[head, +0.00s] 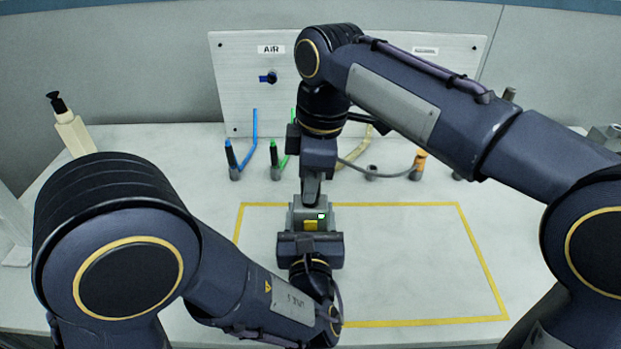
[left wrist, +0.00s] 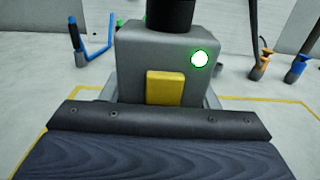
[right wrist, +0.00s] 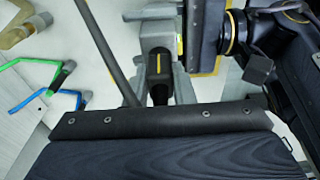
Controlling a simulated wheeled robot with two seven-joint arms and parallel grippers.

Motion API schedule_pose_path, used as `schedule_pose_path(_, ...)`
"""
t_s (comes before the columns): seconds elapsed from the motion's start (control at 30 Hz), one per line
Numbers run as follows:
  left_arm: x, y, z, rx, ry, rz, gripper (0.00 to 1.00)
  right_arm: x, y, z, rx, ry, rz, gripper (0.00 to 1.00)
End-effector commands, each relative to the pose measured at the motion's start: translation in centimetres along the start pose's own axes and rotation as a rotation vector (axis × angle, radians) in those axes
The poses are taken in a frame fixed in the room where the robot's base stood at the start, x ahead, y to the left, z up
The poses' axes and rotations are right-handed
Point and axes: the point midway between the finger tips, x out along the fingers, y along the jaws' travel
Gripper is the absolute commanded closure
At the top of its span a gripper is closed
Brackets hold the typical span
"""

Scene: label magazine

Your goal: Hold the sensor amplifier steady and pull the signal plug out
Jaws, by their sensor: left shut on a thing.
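The sensor amplifier is a grey box (head: 326,214) with a lit green lamp and a yellow patch, near the left end of the yellow-outlined area. It fills the middle of the left wrist view (left wrist: 133,55). My left gripper (head: 310,232) is shut on the amplifier from the front, fingers along its sides. The signal plug, black with a yellow stripe, shows in the right wrist view (right wrist: 160,68) and as a black cylinder atop the amplifier in the left wrist view (left wrist: 170,14). My right gripper (head: 311,190) points down at the plug; whether its fingers touch it is unclear.
Behind stand a blue plug (head: 230,155), a green one (head: 285,147) and an orange one (head: 420,160) in holders, before an upright panel (head: 240,80). A pump bottle (head: 72,130) is at the left. The outlined area's right part is clear.

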Motion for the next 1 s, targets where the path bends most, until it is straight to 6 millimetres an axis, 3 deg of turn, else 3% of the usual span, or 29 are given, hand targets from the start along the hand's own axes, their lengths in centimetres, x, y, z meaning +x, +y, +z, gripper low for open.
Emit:
schedule_pose_path(0.03,0.0,0.0,0.0,0.000,-0.001,0.000,0.76,0.0,0.0,0.0,0.000,0.000,0.000,0.84)
schedule_pose_path(0.17,0.0,0.0,0.0,0.000,-0.001,0.000,0.76,0.0,0.0,0.0,0.000,0.000,0.000,1.00)
schedule_pose_path(1.0,0.0,0.0,0.0,0.000,0.000,0.000,0.76,-2.9,0.0,-0.4,0.000,0.000,0.001,1.00)
